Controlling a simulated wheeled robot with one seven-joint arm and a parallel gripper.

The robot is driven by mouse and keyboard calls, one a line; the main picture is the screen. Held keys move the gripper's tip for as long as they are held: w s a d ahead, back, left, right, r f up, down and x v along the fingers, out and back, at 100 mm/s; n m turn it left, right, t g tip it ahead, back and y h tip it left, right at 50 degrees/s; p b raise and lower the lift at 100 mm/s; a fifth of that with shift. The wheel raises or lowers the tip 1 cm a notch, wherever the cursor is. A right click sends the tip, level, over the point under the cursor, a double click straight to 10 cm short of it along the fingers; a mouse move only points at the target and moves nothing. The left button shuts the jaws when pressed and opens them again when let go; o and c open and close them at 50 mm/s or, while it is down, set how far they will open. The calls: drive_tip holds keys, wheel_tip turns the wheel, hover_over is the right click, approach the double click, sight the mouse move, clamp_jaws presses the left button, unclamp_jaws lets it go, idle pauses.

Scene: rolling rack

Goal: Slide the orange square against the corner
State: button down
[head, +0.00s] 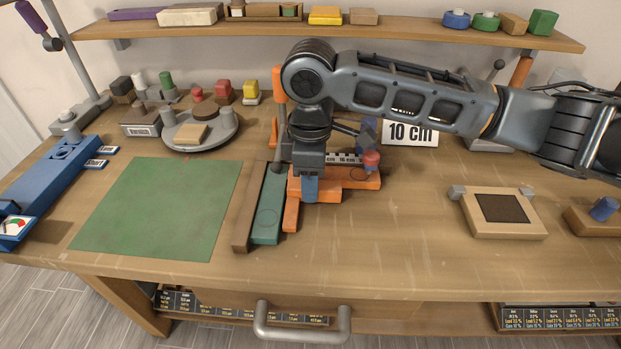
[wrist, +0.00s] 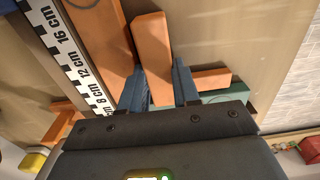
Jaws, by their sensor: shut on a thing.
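The orange square (head: 291,213) is L-shaped and lies on the bench. One arm runs toward the front edge; the other runs right under my gripper (head: 310,190). In the wrist view, my gripper (wrist: 160,82) has its blue fingers on either side of one arm of the orange square (wrist: 153,45), shut on it. That arm lies beside a longer orange fence (wrist: 103,35), seemingly slightly angled to it. The other arm lies close beside a green bar (head: 267,208). The green bar and the fence form the corner, partly hidden by my gripper in the head view.
A brown strip (head: 244,212) lies left of the green bar. A black-and-white ruler (wrist: 77,65) runs along the fence. A red knob (head: 371,158) stands at the fence's right end. A green mat (head: 160,208) lies left.

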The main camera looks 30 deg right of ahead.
drive_tip(key=shift+w+d, duration=0.2)
drive_tip(key=shift+d, duration=0.05)
drive_tip(key=c, duration=1)
unclamp_jaws()
drive_tip(key=shift+r, duration=0.1)
drive_tip(key=shift+o, duration=1.1)
drive_tip(key=shift+r, duration=0.2)
drive_tip(key=shift+o, duration=0.2)
drive_tip(key=r, duration=0.7)
drive_tip(key=shift+s+a+r, duration=0.1)
drive_tip(key=shift+s+a, duration=0.05)
drive_tip(key=shift+a, duration=0.05)
